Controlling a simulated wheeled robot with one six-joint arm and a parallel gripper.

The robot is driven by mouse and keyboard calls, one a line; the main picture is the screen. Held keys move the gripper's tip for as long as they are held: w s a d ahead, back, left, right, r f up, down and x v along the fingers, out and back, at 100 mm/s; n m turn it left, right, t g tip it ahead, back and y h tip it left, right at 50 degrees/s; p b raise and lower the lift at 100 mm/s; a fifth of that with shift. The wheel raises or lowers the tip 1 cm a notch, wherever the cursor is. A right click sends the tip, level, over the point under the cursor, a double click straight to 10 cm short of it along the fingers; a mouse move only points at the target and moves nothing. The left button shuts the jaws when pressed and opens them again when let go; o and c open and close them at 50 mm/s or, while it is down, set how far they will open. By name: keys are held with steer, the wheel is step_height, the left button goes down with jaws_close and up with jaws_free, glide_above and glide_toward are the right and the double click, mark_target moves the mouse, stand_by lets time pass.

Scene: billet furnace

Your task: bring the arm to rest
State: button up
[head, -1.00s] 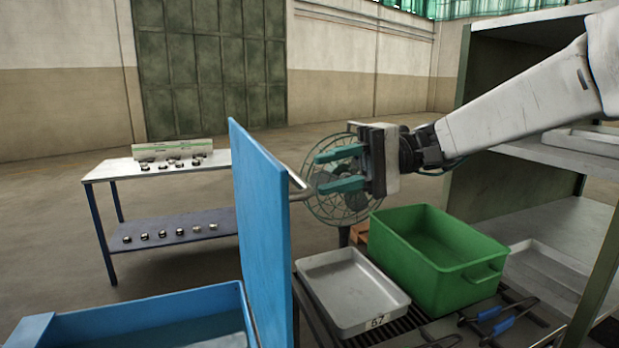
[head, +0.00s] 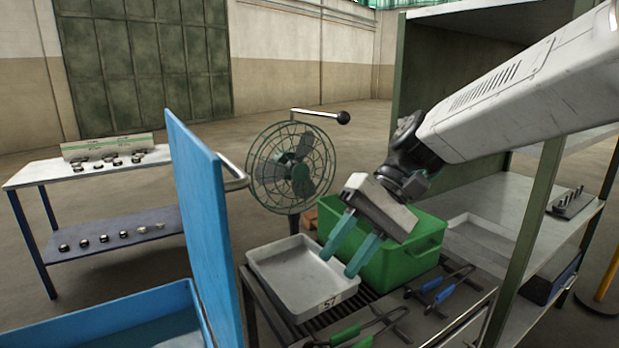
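My gripper (head: 350,250) hangs from my arm at the middle right of the head view. Its two teal fingers point down and to the left and stand apart with nothing between them. It shows in front of the green bin (head: 415,258) and over the right side of the grey tray marked 57 (head: 283,262). I cannot tell how high above the tray the fingertips are. My gripper hides part of the bin.
A blue upright panel (head: 200,220) with a bar handle stands left of the tray, beside a blue tank (head: 110,325). A fan (head: 292,170) stands behind. Green-handled tongs (head: 350,333) and blue-handled tongs (head: 438,292) lie in front. A shelf rack (head: 530,215) stands right.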

steer(key=s+d+f+m+t+h, duration=0.1)
steer(key=s+d+f+t+h, duration=0.1)
steer(key=s+d, duration=0.5)
steer(key=s+d+f+m+t+h, duration=0.1)
steer(key=s+d+f+t+h, duration=0.2)
steer(key=s+d, duration=0.5)
steer(key=d+t+h, duration=0.1)
steer(key=d+h, duration=0.1)
steer(key=d, duration=0.4)
steer(key=shift+d+t+h, duration=0.25)
steer(key=shift+t+h, duration=0.05)
steer(key=shift+h, duration=0.1)
